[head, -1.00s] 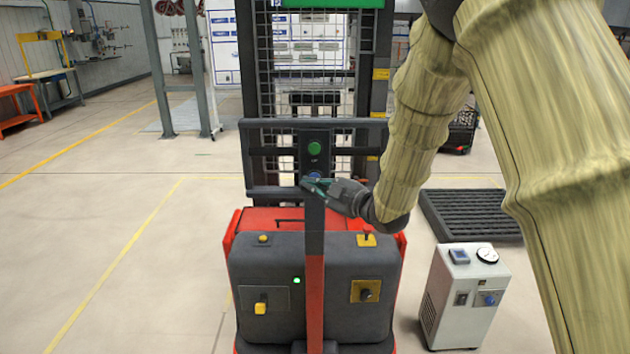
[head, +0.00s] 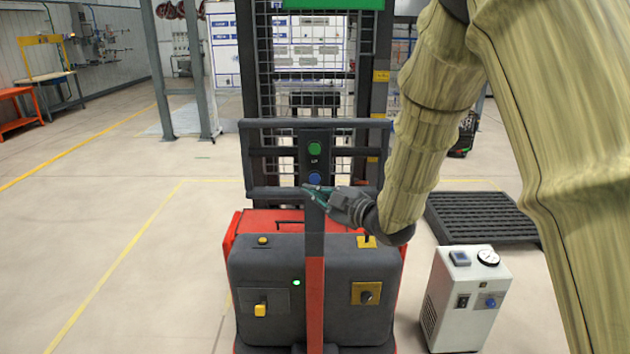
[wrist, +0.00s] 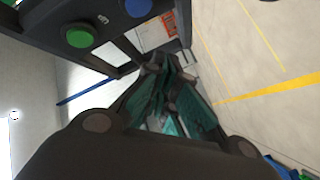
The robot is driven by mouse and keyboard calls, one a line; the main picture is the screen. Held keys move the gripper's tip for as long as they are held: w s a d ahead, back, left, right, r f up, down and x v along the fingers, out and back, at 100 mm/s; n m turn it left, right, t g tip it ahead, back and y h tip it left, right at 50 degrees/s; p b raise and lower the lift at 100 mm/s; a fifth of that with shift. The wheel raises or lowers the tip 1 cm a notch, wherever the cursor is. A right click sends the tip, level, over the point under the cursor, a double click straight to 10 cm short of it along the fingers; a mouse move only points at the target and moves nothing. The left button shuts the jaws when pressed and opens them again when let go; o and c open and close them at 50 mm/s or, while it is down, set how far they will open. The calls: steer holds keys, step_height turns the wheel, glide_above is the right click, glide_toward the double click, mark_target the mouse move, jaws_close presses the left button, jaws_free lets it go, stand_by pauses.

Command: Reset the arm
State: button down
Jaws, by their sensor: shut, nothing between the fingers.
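My gripper (head: 318,191) is shut and empty, in front of the dark upright post of the red and dark grey lift machine (head: 318,270). It is just below the blue button (head: 314,180) and the green button (head: 314,148) on that post. I cannot tell whether it touches the post. My arm comes in from the upper right in a pale ribbed sleeve. In the wrist view my gripper's fingers (wrist: 172,92) are close together. The green button (wrist: 79,36) and blue button (wrist: 138,7) show at the upper left there.
A white box with a gauge (head: 466,297) stands on the floor right of the machine. A dark pallet (head: 480,217) lies behind it. Open floor with yellow lines is at the left. A wire mesh guard (head: 300,60) rises behind the post.

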steer(key=s+d+f+m+g+h+b, duration=0.1)
steer(key=s+d+f+m+h, duration=0.3)
steer(key=f, duration=0.9)
steer(key=s+d+f+m+g+h+b, duration=0.1)
steer(key=s+d+f+m, duration=0.4)
steer(key=f, duration=0.7)
steer(key=s+d+f+m+g+h, duration=0.3)
steer(key=s+f, duration=0.4)
steer(key=f, duration=0.6)
steer(key=s+d+f+m+g+h, duration=0.1)
steer(key=s+d+f+m+g, duration=0.1)
steer(key=s+f, duration=0.4)
steer(key=s+d+f+m+g+h+b, duration=0.1)
steer(key=s+d+f, duration=0.4)
steer(key=s, duration=1.1)
steer(key=s+d+f+m+g+h+b, duration=0.1)
steer(key=s+d+f+m+g+h, duration=0.1)
steer(key=s+f, duration=0.5)
steer(key=s+d+m+g, duration=0.1)
steer(key=s+m+g, duration=0.1)
steer(key=s, duration=0.2)
steer(key=shift+s+d, duration=0.25)
steer(key=shift+d, duration=0.15)
